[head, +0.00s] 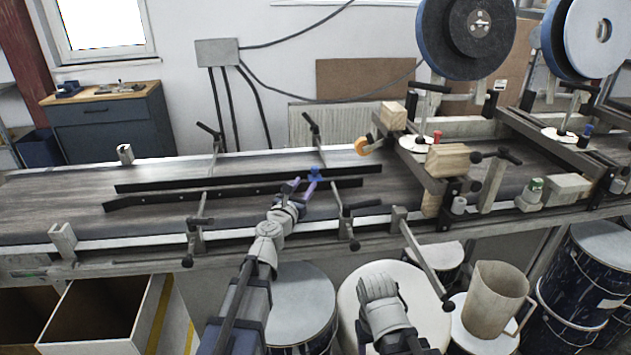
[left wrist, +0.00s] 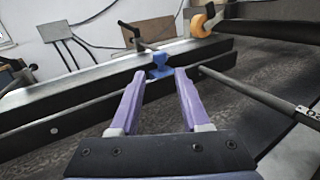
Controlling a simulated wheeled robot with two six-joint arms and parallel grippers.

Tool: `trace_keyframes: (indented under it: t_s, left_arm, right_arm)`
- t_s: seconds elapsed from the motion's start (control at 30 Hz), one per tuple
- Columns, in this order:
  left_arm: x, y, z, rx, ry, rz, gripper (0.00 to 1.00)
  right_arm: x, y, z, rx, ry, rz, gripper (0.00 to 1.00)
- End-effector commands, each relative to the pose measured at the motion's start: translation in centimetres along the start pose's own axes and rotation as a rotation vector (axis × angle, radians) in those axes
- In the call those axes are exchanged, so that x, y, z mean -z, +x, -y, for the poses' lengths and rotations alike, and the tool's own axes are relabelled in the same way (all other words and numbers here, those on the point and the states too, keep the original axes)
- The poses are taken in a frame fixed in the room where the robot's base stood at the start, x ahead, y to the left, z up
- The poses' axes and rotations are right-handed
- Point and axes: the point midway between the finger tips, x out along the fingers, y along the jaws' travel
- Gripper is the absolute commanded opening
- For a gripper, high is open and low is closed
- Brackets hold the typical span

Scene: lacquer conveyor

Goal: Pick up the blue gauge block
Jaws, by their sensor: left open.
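The blue gauge block (head: 315,175) is a small blue piece by the black guide rails on the conveyor. In the left wrist view the blue block (left wrist: 159,68) shows ahead, between and just beyond the fingertips. My left gripper (head: 300,189), with purple fingers, reaches over the conveyor from the front, close to the block. In the left wrist view the left gripper (left wrist: 161,78) is open, with nothing between its fingers. Whether a finger touches the block I cannot tell. A grey part of my right arm shows at the bottom of the head view; its fingers are not visible.
Black guide rails (head: 150,186) run along the conveyor belt (head: 60,195), held by rods and clamps. To the right stand wooden blocks (head: 447,160) and large reels (head: 465,35). Drums, a jug (head: 496,298) and an open box (head: 100,315) are below in front.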

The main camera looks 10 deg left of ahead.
Motion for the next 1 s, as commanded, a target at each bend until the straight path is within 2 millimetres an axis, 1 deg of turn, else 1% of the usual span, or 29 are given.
trace_keyframes:
  t_s: [0.03,0.1,0.27,0.37,0.47,0.63,0.73,0.8,1.0]
  left_arm:
    - [0.0,1.2,0.0,0.001,0.0,0.0,0.46]
    - [0.0,1.7,0.0,0.001,0.0,0.0,0.46]
    - [0.0,1.8,0.0,0.0,0.0,0.0,0.46]
    - [0.0,2.3,0.0,0.0,0.001,0.0,0.46]
    - [0.0,3.5,0.0,0.0,0.001,0.0,0.46]
    - [0.0,6.3,-0.1,0.0,0.001,0.0,0.46]
    - [0.0,7.5,0.0,0.0,0.001,0.0,0.46]
    - [0.0,7.8,0.0,0.0,0.001,0.0,0.46]
    - [0.0,7.6,0.0,0.0,0.001,0.0,0.45]
  right_arm:
    - [0.0,0.0,0.0,0.0,0.0,0.0,0.6]
    - [0.0,0.0,0.0,0.0,0.0,0.0,0.6]
    - [0.0,0.0,0.0,0.0,0.0,0.0,0.6]
    - [0.0,0.0,0.0,0.0,0.0,0.0,0.6]
    - [0.0,0.0,0.0,0.0,0.0,0.0,0.6]
    - [0.0,0.0,0.0,0.0,0.0,0.0,0.6]
    - [0.0,0.0,0.0,0.0,0.0,0.0,0.6]
    - [0.0,0.0,0.0,0.0,0.0,0.0,0.6]
    - [0.0,0.0,0.0,0.0,0.0,0.0,0.6]
